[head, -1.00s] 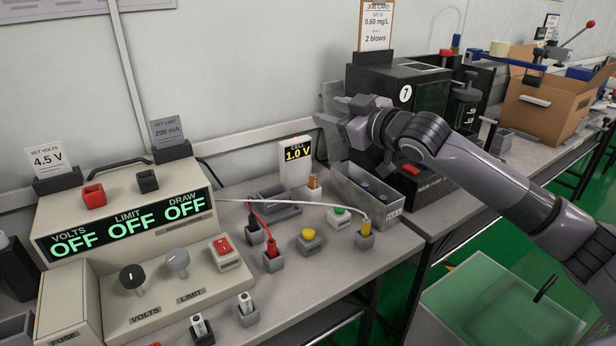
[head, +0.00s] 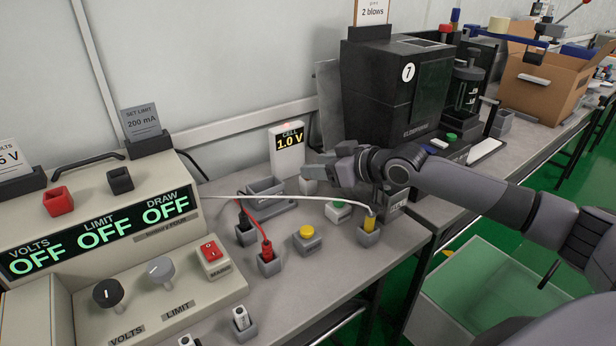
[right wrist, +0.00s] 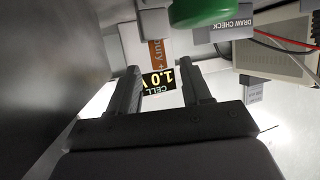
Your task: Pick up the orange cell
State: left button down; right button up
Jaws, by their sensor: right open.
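The orange cell (right wrist: 157,52) shows in the right wrist view as an orange-brown and white body with dark lettering, just beyond and between my fingertips. In the head view the cell is hidden behind my right gripper (head: 322,170); part of its grey holder (head: 308,186) shows below the fingers. My right gripper is open and empty, and it also shows in the right wrist view (right wrist: 160,72), its two dark fingers apart. I cannot tell whether they touch the cell. My left gripper is not in view.
The white cell meter (head: 287,150) reading 1.0 V stands behind. The black machine (head: 398,95) stands behind my right arm.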

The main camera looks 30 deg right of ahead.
jog(key=shift+x, duration=1.1)
grip_shut()
jog(key=shift+r, duration=0.2)
